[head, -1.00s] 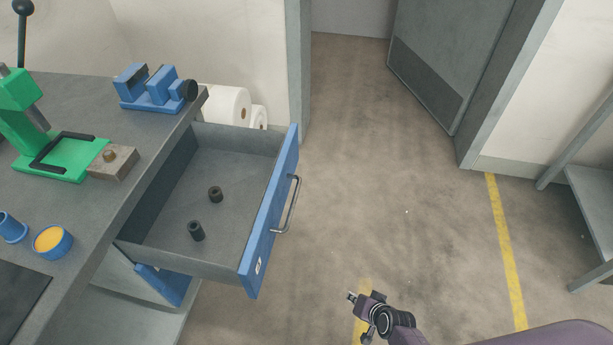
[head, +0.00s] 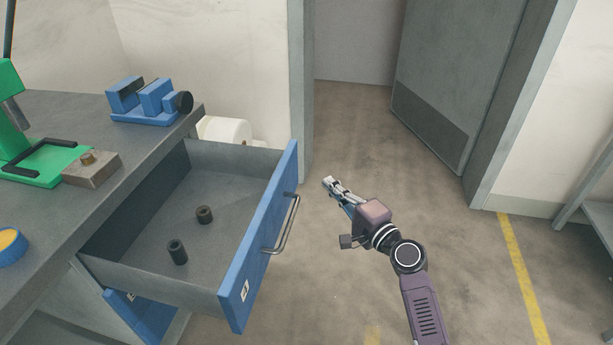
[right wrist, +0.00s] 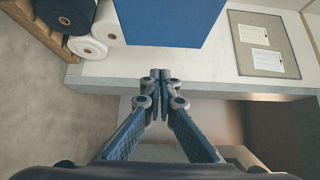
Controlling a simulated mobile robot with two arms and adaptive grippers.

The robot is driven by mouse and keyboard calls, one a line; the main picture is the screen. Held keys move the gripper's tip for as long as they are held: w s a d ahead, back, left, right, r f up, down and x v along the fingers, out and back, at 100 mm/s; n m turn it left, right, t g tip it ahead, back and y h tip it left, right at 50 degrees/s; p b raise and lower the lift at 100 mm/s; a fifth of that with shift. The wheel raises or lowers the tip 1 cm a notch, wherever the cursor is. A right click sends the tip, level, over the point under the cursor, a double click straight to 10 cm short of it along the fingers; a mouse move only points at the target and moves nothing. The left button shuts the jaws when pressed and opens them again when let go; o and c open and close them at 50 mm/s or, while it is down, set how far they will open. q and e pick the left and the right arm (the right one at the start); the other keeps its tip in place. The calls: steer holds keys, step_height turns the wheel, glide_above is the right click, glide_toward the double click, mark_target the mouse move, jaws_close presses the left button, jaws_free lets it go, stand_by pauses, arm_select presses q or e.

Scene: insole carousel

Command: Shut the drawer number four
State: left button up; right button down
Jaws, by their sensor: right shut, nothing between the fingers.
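An open drawer with a blue front (head: 262,240) sticks out from under the workbench, with a metal bar handle (head: 283,224) on its outer face. A small white label (head: 245,290) sits on the front; its number is too small to read surely. Two dark cylindrical parts, a tall one (head: 177,252) and a short one (head: 204,214), stand inside. My right gripper (head: 328,183) is shut and empty, to the right of the drawer front and apart from it in the picture. Its closed fingertips show in the right wrist view (right wrist: 160,76). My left gripper is out of view.
Below, another blue drawer front (head: 140,312) shows partly. The workbench (head: 75,110) carries a blue vise (head: 148,102) and a green press (head: 45,160). White rolls (head: 222,130) stand behind the drawer. Floor (head: 360,130) right of the drawer is clear toward the open door (head: 435,85).

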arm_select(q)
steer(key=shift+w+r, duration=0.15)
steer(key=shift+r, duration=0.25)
arm_select(e)
steer(key=w+a, duration=0.5)
steer(key=shift+w+a, duration=0.2)
steer(key=shift+a, duration=0.2)
